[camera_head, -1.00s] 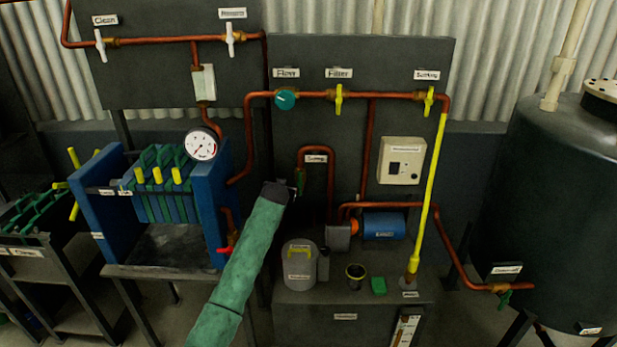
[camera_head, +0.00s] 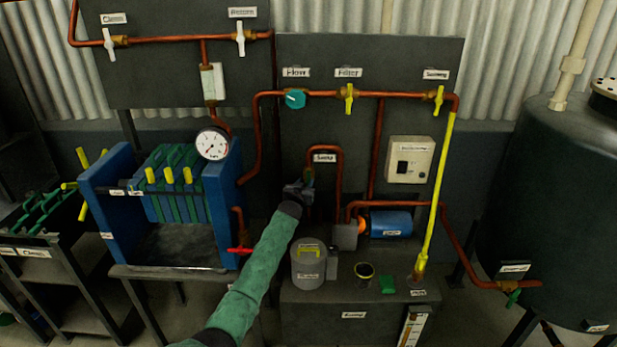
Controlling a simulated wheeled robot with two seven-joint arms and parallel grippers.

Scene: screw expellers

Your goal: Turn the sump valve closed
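The sump valve (camera_head: 309,174) sits on the left leg of a copper pipe loop, just left of the "Sump" label (camera_head: 325,158). My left gripper (camera_head: 303,184) is right at this valve and overlaps it in the head view. The gripper and wrist hide most of the valve's handle, so I cannot tell its angle. The fingers are small and dark, and I cannot tell whether they are closed on the handle. My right gripper is not in view.
A filter press (camera_head: 128,205) with a red-handled valve (camera_head: 240,250) stands left of my forearm. A grey lidded pot (camera_head: 308,268), a blue pump motor (camera_head: 390,224) and a yellow pipe (camera_head: 436,195) are to the right. A dark tank (camera_head: 550,190) stands far right.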

